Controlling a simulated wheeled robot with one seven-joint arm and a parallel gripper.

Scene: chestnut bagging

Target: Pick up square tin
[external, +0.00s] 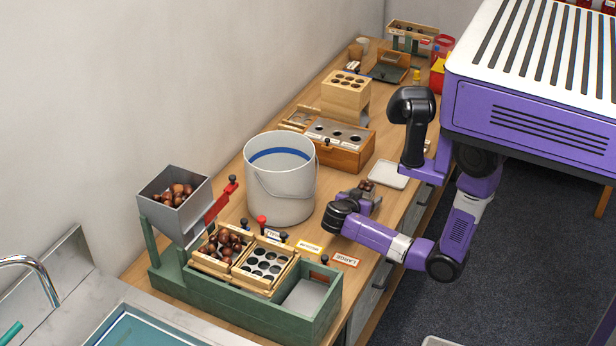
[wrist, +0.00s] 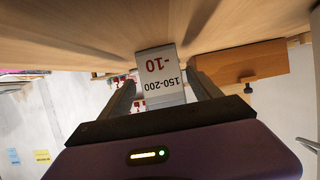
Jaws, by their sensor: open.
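A small grey tin (wrist: 160,62) stands on the wooden bench in the wrist view, which shows the scene upside down. It has a white label reading "150-200" and "-10". My gripper (wrist: 160,92) is open, with one finger to each side of the tin, and I cannot tell whether they touch it. In the external view my gripper (external: 358,198) is low over the bench, left of a flat white tray (external: 388,174). Dark brown chestnuts (external: 366,185) show at its fingertips; the tin under them is mostly hidden by the gripper.
A white bucket (external: 281,185) stands left of my gripper. A wooden box with round holes (external: 335,143) is behind it. In front are a green sorting stand (external: 205,291) and a red "LARGE" label (external: 345,260). The bench's right edge is close to my arm.

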